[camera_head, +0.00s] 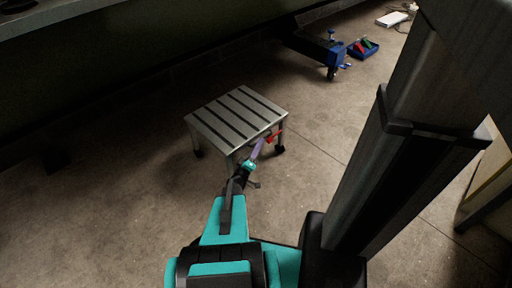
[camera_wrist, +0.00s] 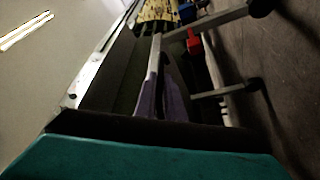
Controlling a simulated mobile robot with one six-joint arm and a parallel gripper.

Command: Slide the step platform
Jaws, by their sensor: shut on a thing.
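The step platform (camera_head: 236,112) is a low metal stool with a dark-striped top and black feet. It stands on the concrete floor in the middle of the head view. In the wrist view, my gripper's purple fingers (camera_wrist: 161,98) are shut on a thin grey bar (camera_wrist: 156,57) of the platform. The red part (camera_wrist: 194,42) shows beyond them. The exact contact is dark and partly hidden.
A blue stand (camera_head: 320,50) and a blue tray (camera_head: 363,48) with red and green items are on the floor behind, to the right. A dark wall runs along the back left. The floor left and right of the platform is clear.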

